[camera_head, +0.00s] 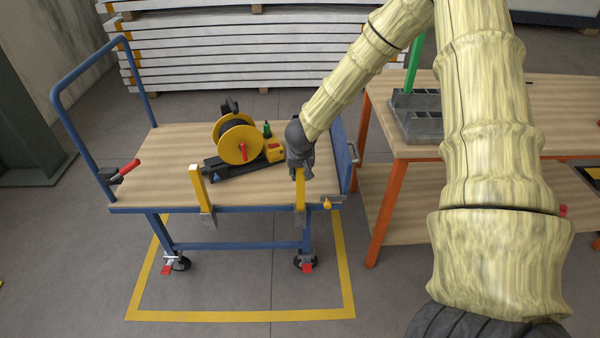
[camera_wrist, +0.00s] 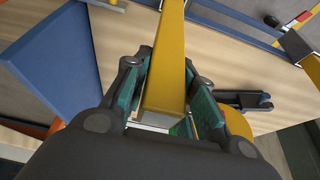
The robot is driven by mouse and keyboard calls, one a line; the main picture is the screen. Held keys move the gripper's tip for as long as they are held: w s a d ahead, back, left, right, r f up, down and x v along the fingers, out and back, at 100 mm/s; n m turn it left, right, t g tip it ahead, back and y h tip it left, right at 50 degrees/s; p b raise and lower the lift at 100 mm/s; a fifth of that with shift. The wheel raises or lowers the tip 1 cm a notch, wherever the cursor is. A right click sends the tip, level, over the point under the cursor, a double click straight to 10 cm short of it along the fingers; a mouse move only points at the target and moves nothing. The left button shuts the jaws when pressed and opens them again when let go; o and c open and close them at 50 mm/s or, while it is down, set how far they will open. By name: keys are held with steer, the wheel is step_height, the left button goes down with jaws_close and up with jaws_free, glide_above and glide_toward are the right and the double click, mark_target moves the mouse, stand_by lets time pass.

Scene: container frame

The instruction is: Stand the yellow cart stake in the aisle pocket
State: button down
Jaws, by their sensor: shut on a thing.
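My gripper (camera_head: 300,165) is shut on a yellow stake (camera_head: 300,192) at the near right edge of the cart deck (camera_head: 255,192). The stake looks upright, its upper end hidden by the gripper. Its lower end meets a grey pocket (camera_head: 300,218) on the blue side rail; I cannot tell how deep it sits. In the wrist view the teal-padded fingers (camera_wrist: 172,66) flank the yellow stake (camera_wrist: 166,92), which runs toward the blue rail (camera_wrist: 228,20). A second yellow stake (camera_head: 198,188) stands at the left pocket (camera_head: 207,219).
A yellow cable reel (camera_head: 238,138) sits on the deck left of my gripper. A blue end panel (camera_head: 342,155) stands close on the right. Yellow floor lines (camera_head: 240,315) surround the cart.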

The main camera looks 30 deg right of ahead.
steer(key=shift+a+r, duration=0.1)
steer(key=c, duration=1.2)
jaws_free()
steer(key=shift+f, duration=0.2)
steer(key=shift+o, duration=0.2)
steer(key=shift+r, duration=0.15)
